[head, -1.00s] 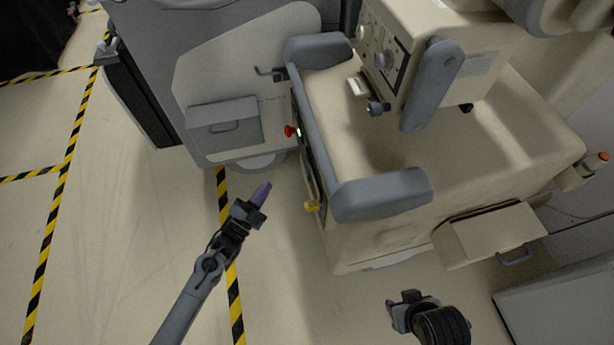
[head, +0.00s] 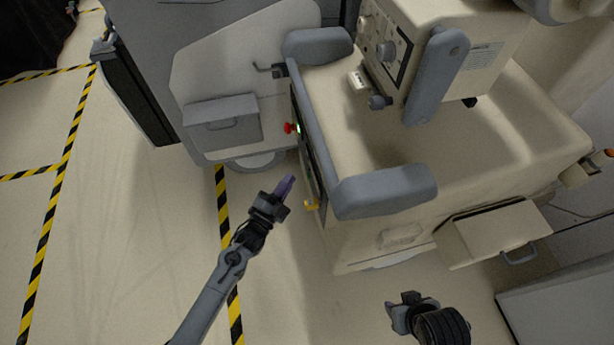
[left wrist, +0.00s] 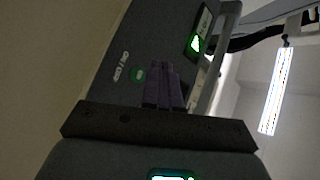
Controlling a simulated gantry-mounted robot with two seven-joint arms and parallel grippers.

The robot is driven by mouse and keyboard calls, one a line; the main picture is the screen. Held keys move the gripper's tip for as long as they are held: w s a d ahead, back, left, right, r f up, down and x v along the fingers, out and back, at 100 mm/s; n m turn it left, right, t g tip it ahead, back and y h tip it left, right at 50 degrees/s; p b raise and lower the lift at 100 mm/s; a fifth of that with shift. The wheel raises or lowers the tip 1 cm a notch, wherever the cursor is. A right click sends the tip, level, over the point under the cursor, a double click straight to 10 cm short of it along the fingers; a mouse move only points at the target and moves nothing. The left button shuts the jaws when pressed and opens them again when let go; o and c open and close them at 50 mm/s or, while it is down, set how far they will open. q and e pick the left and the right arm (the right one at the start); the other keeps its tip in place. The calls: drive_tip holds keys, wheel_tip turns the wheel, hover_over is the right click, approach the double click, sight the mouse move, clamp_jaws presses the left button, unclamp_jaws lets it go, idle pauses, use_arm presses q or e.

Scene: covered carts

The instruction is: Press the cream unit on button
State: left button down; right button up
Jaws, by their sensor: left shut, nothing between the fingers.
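The cream unit (head: 390,150) is a cream cart with grey bumpers, right of centre in the head view. In the left wrist view its dark panel carries a round green button (left wrist: 138,74) beside small white lettering. My left gripper (head: 287,183) is shut and empty, its purple fingers pointing at the cart's panel side. In the left wrist view, the fingers (left wrist: 163,88) appear just right of the green button; I cannot tell how large the gap to the panel is. My right gripper (head: 396,308) is at the bottom of the head view, its jaw opening unclear.
A red knob (head: 289,128) and a yellow part (head: 311,205) stick out from the cart's panel side. A lit green screen (left wrist: 197,45) is further along the panel. Striped floor tape crosses open floor at left.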

sight(308, 176)
use_arm(q)
drive_tip(key=shift+w+d, duration=0.25)
drive_tip(key=shift+d, duration=0.6)
idle(0.4)
idle(0.8)
drive_tip(key=shift+d, duration=0.15)
idle(0.3)
drive_tip(key=shift+w+d, duration=0.1)
drive_tip(key=shift+d, duration=0.2)
